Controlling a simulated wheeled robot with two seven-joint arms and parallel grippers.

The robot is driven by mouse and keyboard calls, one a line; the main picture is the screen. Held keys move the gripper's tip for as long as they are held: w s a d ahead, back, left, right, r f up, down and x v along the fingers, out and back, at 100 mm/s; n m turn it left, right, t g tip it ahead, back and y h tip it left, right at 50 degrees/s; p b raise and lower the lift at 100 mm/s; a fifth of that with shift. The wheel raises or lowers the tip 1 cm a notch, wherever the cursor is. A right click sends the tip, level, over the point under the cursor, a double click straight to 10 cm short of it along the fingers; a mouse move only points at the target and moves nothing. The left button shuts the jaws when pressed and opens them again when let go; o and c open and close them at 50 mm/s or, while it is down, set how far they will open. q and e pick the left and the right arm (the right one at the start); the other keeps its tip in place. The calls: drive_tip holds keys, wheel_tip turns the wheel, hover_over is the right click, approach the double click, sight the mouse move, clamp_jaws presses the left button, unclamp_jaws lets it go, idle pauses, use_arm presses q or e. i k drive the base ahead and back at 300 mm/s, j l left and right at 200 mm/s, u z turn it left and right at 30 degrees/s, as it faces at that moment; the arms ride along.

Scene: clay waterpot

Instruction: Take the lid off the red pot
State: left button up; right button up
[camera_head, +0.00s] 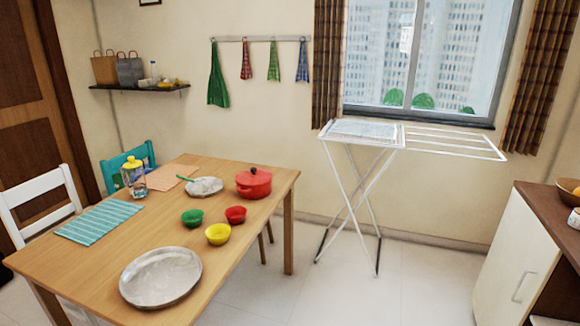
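The red pot (254,186) stands upright on the wooden table, near its far right corner. Its red lid (254,176) sits on top of it, with a small dark knob in the middle. Neither of my grippers shows in the head view, so their state is hidden.
The wooden table (92,264) also bears green, yellow and red bowls (218,234), a round metal tray (161,277), a striped mat (100,223) and a yellow-lidded jar (133,177). A white drying rack (362,134) stands to the right. Floor between it and the cabinet (516,264) is clear.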

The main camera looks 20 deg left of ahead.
sight(253, 176)
drive_tip(key=i, duration=0.95)
drive_tip(key=i+u, duration=0.15)
drive_tip(key=i, duration=0.8)
drive_tip(key=l, duration=0.1)
